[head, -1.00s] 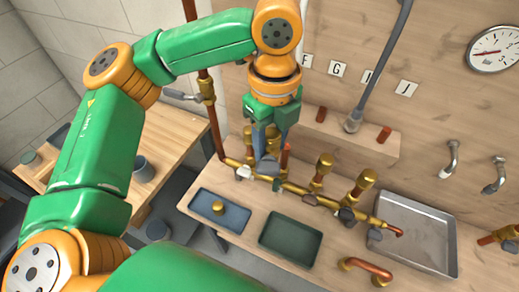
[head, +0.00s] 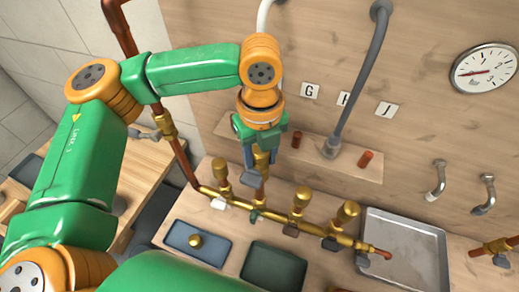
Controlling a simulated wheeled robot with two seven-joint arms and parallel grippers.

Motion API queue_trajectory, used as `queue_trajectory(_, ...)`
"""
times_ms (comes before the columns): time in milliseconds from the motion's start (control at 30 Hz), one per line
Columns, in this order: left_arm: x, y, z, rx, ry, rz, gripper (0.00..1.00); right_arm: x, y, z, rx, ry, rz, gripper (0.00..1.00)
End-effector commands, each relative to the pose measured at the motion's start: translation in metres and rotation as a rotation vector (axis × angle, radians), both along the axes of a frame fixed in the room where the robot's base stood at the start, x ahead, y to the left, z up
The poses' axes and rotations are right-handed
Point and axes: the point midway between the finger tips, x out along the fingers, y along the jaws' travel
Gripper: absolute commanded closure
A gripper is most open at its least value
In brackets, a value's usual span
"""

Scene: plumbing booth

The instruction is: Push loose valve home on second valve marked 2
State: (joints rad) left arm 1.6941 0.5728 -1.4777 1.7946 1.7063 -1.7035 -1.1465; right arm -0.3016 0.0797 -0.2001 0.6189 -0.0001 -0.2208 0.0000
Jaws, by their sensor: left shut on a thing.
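A brass pipe (head: 276,216) runs along the wooden bench with several upright branches. My left gripper (head: 256,166) points down over the second branch from the left and is shut on a brass valve (head: 263,161), partly hidden by the fingers. A copper stub (head: 260,191) shows under the valve; I cannot tell whether the valve is seated on it. Brass tops stand on the first branch (head: 220,172), the third (head: 302,199) and the fourth (head: 347,213). I cannot read a 2 marking. My right gripper is out of view.
A blue tray (head: 172,238) with a brass piece (head: 195,241), a dark green tray (head: 274,268) and a grey metal sink tray (head: 420,255) lie in front. Behind is a wooden ledge (head: 310,153) with copper stubs. A grey hose (head: 360,85) hangs down right of my gripper.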

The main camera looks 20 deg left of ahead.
Motion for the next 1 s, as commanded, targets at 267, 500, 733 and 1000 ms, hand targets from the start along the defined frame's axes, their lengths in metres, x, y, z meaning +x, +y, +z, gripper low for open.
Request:
queue_trajectory(267, -0.0002, 0.0, -0.0028, 0.0, 0.0, 0.0, 1.0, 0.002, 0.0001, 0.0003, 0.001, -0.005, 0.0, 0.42)
queue_trajectory(500, 0.0012, -0.0002, -0.0027, -0.001, 0.0, 0.0, 1.0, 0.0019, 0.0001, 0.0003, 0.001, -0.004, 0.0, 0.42)
queue_trajectory(733, 0.0025, -0.0003, -0.0025, -0.001, -0.001, 0.0, 1.0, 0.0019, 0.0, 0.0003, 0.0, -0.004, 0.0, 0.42)
queue_trajectory(1000, 0.002, -0.0001, -0.008, 0.0, 0.0, 0.0, 1.0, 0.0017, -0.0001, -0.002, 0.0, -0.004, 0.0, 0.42)
